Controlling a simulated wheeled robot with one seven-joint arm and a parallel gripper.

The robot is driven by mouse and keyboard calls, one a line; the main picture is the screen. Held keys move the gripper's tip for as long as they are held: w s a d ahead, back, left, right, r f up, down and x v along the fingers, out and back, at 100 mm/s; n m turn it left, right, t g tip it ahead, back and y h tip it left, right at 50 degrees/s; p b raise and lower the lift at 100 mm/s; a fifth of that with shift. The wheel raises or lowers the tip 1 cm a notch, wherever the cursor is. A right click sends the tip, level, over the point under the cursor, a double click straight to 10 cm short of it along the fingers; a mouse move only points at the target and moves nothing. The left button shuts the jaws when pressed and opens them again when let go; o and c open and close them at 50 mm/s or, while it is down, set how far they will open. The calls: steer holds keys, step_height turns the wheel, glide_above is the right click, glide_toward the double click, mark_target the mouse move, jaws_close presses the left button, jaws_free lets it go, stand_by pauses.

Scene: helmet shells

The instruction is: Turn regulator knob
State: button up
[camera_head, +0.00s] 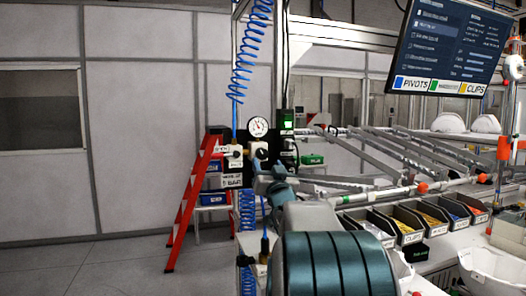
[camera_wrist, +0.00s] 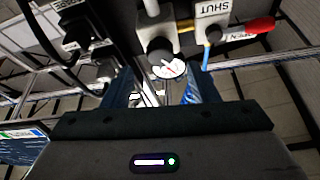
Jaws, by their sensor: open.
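The regulator shows in the wrist view as a pale block with a dark round knob (camera_wrist: 160,50), with a white dial gauge (camera_wrist: 168,70) beside it. In the head view the gauge (camera_head: 258,127) sits above the dark knob (camera_head: 262,154) on a black panel. My gripper (camera_wrist: 160,92) is open, its two blue fingers spread on either side below the gauge in the wrist view. In the head view my gripper (camera_head: 265,172) is just below the knob, partly hidden by my arm. I cannot tell whether the fingers touch the regulator.
A valve with a red handle (camera_wrist: 248,28) and labels SHUT and OPEN is right of the knob. A coiled blue hose (camera_head: 250,50) hangs above the panel. A red stepladder (camera_head: 192,205) stands behind, left. Parts bins (camera_head: 405,228) line the bench at right. The floor at left is clear.

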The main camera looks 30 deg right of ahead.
mark_target(263, 155)
steer(key=shift+p+x, duration=0.85)
steer(key=shift+x, duration=1.85)
steer(key=shift+f, duration=0.1)
steer(key=c, duration=1)
